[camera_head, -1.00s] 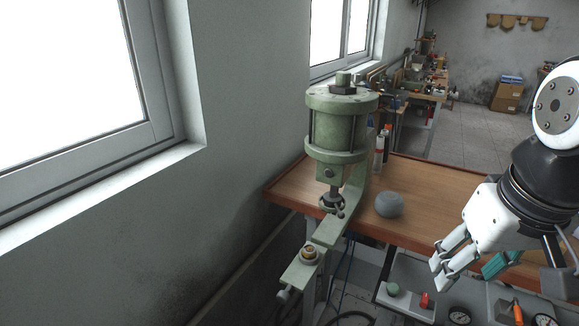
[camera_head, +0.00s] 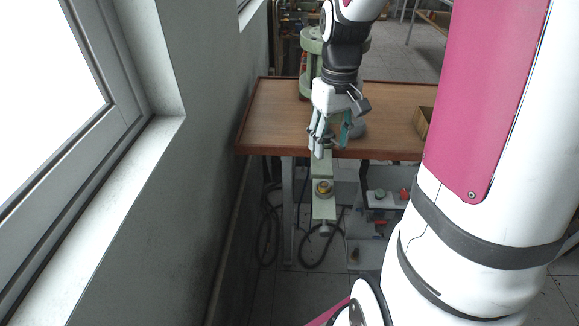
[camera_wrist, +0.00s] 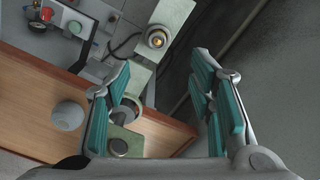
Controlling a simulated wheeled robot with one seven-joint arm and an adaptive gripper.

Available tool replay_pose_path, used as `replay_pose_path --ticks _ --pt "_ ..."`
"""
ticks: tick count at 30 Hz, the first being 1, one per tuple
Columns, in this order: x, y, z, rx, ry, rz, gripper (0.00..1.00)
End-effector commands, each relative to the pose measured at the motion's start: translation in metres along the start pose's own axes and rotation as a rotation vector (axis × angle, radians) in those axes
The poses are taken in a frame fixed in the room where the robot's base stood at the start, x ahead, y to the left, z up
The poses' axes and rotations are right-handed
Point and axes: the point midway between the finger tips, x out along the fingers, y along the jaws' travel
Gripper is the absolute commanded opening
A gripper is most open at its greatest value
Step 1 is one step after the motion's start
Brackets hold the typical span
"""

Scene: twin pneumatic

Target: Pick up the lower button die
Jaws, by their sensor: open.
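The lower button die (camera_head: 323,187) is a small round brass-coloured piece on the pale green lower arm (camera_head: 324,208) of the press. It also shows in the wrist view (camera_wrist: 156,39), near the top, between the directions of my two fingers. My gripper (camera_head: 331,143) is open and empty, above and behind the die in the head view. The wrist view shows its teal-padded fingers (camera_wrist: 164,85) spread apart, not touching the die. My arm and gripper hide much of the press body (camera_head: 308,85).
A wooden bench (camera_head: 270,115) carries the press and a grey ball (camera_wrist: 68,115). A wall and window lie at the left. A control panel with a red knob (camera_head: 404,193) and a green knob (camera_head: 379,193) is right of the die. Hoses hang below.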

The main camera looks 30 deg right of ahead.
Motion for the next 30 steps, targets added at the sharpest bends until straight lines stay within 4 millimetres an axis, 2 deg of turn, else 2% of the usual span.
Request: replay_pose_path --ticks 5,12,22,30 --pt "0.023 0.001 0.001 0.001 -0.006 -0.002 0.49" --pt "0.067 0.001 0.001 0.001 -0.005 -0.002 0.49" --pt "0.092 0.002 0.0 0.0 -0.003 -0.001 0.49" --pt "0.127 0.005 -0.002 0.0 -0.004 -0.002 0.49"
